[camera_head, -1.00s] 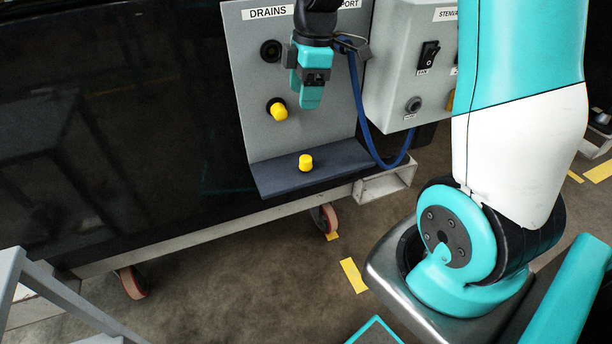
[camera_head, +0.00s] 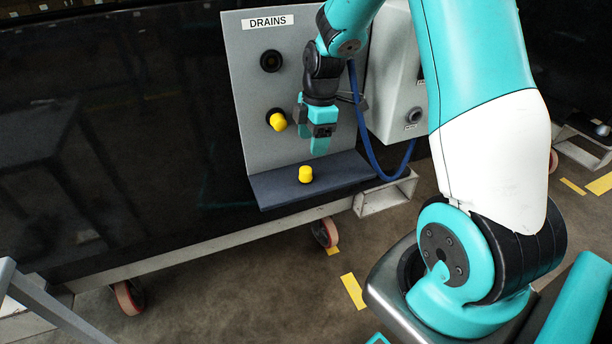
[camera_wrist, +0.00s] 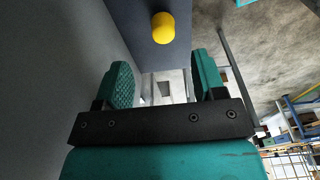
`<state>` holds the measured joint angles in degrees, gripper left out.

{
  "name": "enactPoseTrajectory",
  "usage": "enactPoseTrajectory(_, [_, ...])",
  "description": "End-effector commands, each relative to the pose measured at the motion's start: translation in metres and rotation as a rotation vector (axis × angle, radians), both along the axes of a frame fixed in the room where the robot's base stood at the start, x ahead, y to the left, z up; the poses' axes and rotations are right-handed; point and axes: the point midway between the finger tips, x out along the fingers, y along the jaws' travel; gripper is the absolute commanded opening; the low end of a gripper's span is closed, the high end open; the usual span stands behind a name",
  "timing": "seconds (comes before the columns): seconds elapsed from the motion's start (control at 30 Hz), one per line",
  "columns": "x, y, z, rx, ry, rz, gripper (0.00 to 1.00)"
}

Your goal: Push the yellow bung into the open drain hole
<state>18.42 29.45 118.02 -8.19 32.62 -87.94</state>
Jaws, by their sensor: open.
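A yellow bung (camera_head: 305,174) stands on the dark shelf (camera_head: 270,188) at the foot of the grey panel (camera_head: 262,90). It also shows in the wrist view (camera_wrist: 163,27), ahead of the fingers. The open drain hole (camera_head: 271,61) is a dark round opening high on the panel, below the DRAINS label. Another yellow bung (camera_head: 277,121) sits in a lower hole of the panel. My gripper (camera_head: 320,148) points down above the shelf, a little up and right of the loose bung and apart from it. Its fingers (camera_wrist: 160,85) are open with nothing between them.
A grey box (camera_head: 393,80) with a round socket juts out right of the panel. A blue cable (camera_head: 367,140) hangs in a loop beside my gripper. The shelf around the loose bung is otherwise clear.

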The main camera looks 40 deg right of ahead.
Motion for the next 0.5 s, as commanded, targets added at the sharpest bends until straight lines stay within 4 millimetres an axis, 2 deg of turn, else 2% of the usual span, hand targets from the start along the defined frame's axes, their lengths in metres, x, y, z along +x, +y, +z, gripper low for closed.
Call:
enactPoseTrajectory(0.03, [0.0,0.002,-0.012,0.001,0.004,0.0,0.64])
enactPoseTrajectory(0.2, [0.001,0.004,-0.033,0.0,0.0,0.001,0.64])
enactPoseTrajectory(0.5, [0.001,0.005,-0.038,0.0,-0.001,0.001,0.64])
